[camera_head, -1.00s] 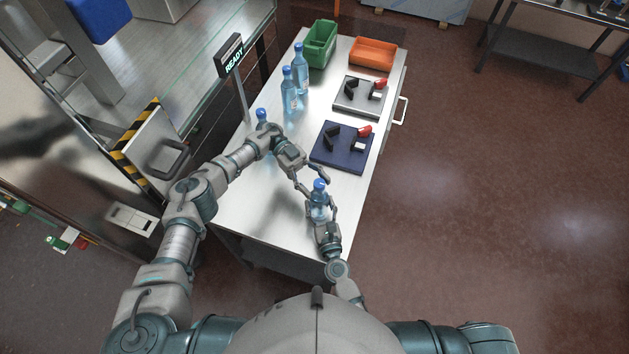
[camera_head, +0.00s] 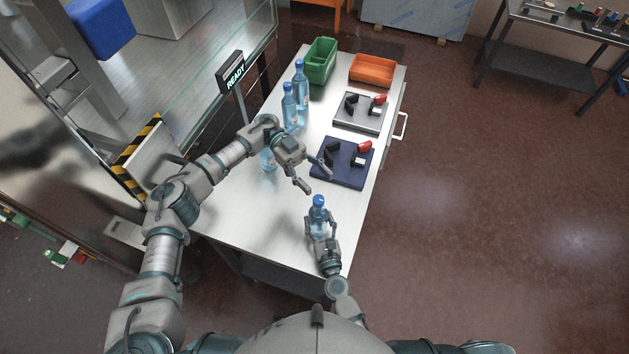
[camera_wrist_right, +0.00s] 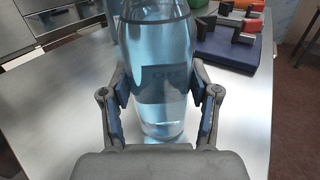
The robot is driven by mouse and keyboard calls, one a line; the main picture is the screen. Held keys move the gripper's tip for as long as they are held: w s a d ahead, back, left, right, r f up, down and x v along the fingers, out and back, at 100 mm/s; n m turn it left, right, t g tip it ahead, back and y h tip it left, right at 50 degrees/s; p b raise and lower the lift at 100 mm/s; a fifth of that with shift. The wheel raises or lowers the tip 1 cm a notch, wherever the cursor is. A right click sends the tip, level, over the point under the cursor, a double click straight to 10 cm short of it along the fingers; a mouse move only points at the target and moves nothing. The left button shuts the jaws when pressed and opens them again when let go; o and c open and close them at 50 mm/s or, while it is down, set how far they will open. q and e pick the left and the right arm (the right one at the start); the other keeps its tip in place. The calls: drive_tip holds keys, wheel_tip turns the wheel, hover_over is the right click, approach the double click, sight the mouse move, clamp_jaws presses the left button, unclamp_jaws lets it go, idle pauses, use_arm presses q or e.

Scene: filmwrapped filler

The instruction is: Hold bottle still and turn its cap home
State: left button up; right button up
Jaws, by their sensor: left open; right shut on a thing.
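A clear blue bottle (camera_head: 319,219) with a blue cap (camera_head: 318,200) stands upright near the table's front end. My right gripper (camera_head: 321,226) is shut on it. In the right wrist view the same bottle (camera_wrist_right: 160,75) sits between the two fingers of my right gripper (camera_wrist_right: 160,90), its cap out of frame. My left gripper (camera_head: 316,176) is open and empty, behind and above the cap, apart from it. Two more capped bottles (camera_head: 301,85) (camera_head: 289,106) stand farther back on the left. Another bottle (camera_head: 268,160) is partly hidden behind my left arm.
The white table (camera_head: 255,215) holds a navy fixture (camera_head: 333,177) and a grey fixture (camera_head: 345,122), each with black and red clamp parts. A green bin (camera_head: 320,66) and an orange tray (camera_head: 373,70) stand at the back. A READY sign (camera_head: 233,76) rises at the left edge.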

drive_tip(key=o, duration=1.4)
